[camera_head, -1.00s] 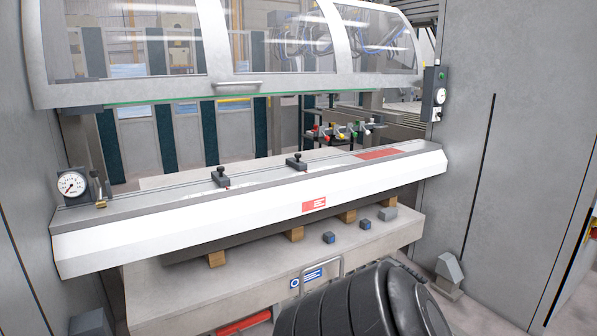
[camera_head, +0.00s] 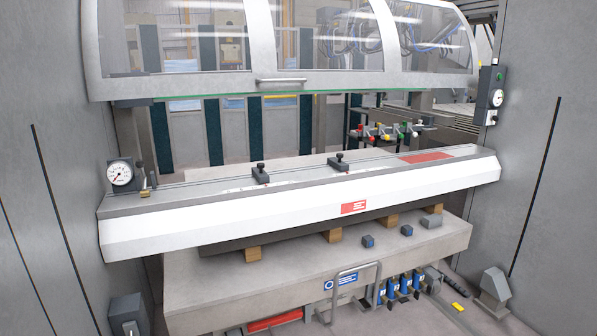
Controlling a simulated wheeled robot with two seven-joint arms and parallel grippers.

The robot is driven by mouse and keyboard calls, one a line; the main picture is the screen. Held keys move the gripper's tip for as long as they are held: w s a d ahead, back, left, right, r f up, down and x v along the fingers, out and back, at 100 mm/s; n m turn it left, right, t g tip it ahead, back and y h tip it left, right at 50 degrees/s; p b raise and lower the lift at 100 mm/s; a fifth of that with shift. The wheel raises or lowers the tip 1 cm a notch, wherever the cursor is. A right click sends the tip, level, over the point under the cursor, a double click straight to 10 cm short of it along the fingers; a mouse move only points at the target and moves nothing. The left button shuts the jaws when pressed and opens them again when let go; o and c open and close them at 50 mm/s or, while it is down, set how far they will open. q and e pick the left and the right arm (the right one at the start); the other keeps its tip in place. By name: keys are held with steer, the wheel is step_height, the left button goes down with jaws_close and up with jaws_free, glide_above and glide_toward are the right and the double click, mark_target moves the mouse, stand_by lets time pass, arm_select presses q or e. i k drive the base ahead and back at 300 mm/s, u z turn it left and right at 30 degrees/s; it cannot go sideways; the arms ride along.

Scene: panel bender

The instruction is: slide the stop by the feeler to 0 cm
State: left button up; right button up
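Two small dark stops with black knobs sit on the top ledge of the long white beam (camera_head: 270,218). The left stop (camera_head: 261,175) is left of the beam's middle. The right stop (camera_head: 338,163) is a little right of it. Light scale strips run along the ledge near them, too small to read. A small brass piece (camera_head: 147,191) sits at the ledge's left end beside a round dial gauge (camera_head: 119,173). I cannot tell which part is the feeler. Neither of my grippers is in view.
A raised clear guard with a handle (camera_head: 280,81) hangs above the beam. A red patch (camera_head: 426,158) marks the ledge's right end. Grey side walls stand left and right. The ledge between the stops looks clear.

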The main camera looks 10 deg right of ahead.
mark_target(260, 174)
steer(key=z, duration=0.4)
steer(key=i, duration=1.45)
steer(key=u, duration=0.4)
